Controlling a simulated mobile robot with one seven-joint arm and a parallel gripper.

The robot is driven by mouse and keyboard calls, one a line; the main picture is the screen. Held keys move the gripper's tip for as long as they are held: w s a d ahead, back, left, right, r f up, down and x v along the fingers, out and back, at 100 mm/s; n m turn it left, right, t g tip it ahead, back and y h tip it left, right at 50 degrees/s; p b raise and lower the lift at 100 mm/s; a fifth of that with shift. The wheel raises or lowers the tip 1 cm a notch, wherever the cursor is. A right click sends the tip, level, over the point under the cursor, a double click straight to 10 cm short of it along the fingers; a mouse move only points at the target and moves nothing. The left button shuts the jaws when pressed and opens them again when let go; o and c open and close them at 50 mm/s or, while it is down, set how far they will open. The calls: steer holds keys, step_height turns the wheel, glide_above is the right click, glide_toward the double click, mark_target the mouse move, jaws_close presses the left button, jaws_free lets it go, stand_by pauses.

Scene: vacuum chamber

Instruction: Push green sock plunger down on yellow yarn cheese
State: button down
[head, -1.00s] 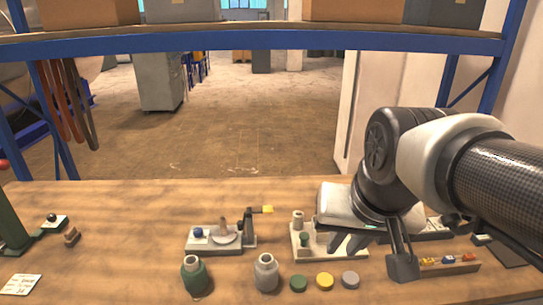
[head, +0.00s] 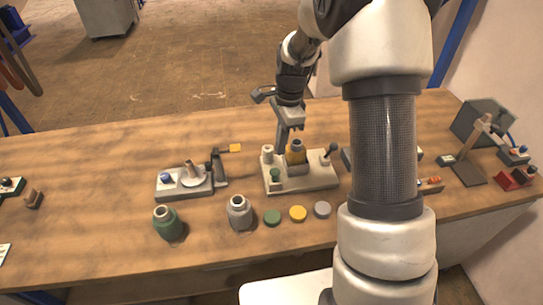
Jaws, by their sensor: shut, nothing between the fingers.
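A cream fixture plate (head: 318,183) lies on the bench near the middle in the head view. A small green knob on a light block (head: 275,174), likely the green sock plunger, is at the plate's front left, apart from the yellow piece. My gripper (head: 283,148) points down behind the plate, just left of the yellow piece. It is shut and empty; its fingertips are partly hidden behind the fixture parts, so I cannot tell whether they touch anything.
A pale post (head: 267,153) and a black-knobbed lever (head: 331,151) stand on the plate. In front are a green bottle (head: 167,223), a grey bottle (head: 239,212) and coloured discs (head: 298,214). Another fixture (head: 185,184) is left. My arm hides part of the right side.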

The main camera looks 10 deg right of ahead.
mark_target(277, 171)
steer(key=shift+w+f, duration=0.15)
steer(key=shift+f, duration=0.15)
steer(key=shift+f, duration=0.1)
steer(key=shift+a+f+b, duration=0.2)
steer(key=shift+f+b, duration=1.05)
steer(key=shift+f, duration=0.45)
steer(key=shift+a+f+b, duration=0.15)
steer(key=shift+f+b, duration=1.05)
steer(key=shift+f, duration=0.5)
